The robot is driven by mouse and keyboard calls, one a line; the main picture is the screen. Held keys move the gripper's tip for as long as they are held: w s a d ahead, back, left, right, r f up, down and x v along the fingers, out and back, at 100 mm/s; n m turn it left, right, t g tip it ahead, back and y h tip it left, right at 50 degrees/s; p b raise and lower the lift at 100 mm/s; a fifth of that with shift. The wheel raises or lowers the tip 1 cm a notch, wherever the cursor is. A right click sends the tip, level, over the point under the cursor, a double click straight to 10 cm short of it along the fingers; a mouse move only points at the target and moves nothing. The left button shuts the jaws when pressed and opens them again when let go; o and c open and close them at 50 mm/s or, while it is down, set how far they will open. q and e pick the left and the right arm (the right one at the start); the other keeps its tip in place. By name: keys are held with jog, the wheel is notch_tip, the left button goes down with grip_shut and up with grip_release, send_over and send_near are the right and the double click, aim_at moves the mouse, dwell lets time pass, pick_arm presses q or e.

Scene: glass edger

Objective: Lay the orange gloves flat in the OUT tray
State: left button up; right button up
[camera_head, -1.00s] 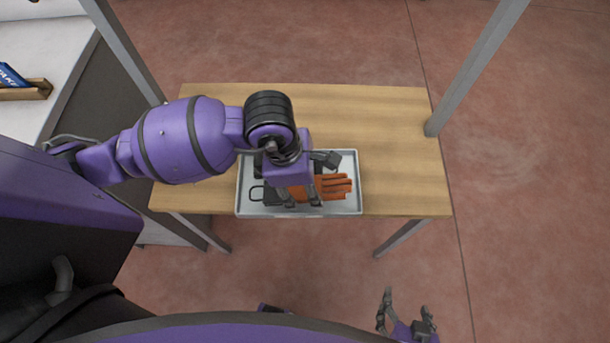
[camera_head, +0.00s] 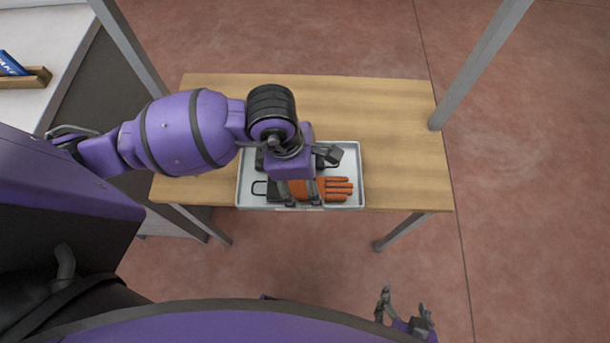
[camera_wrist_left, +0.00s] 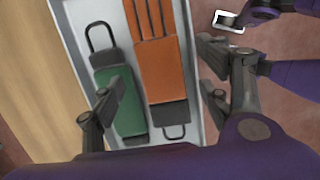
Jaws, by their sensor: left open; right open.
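The orange gloves (camera_head: 338,189) lie flat in the metal tray (camera_head: 352,165), along its near side, fingers pointing right in the head view. Their dark cuff and wire loop are at the left end. In the left wrist view, the gloves (camera_wrist_left: 158,70) are beside a green item (camera_wrist_left: 128,112) with dark ends and a loop, in the same tray. My left gripper (camera_head: 310,180) is open over the tray and hides part of the gloves; its fingers (camera_wrist_left: 160,92) stand apart in the wrist view. My right gripper (camera_head: 405,308) is open and empty, away from the table. No tray label is readable.
The tray sits at the near edge of a wooden table (camera_head: 390,120) with clear wood behind and to the right. Grey posts (camera_head: 480,65) rise at the table's sides. A white counter (camera_head: 45,25) with a wooden holder (camera_head: 25,80) and blue box is at the far left.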

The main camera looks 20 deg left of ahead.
pick_arm(q)
notch_tip(320, 180, up, 12)
jog(key=a, duration=0.2)
jog(key=shift+s+a, duration=0.15)
jog(key=shift+s, duration=0.25)
jog(key=shift+f, duration=0.15)
dwell(0.4)
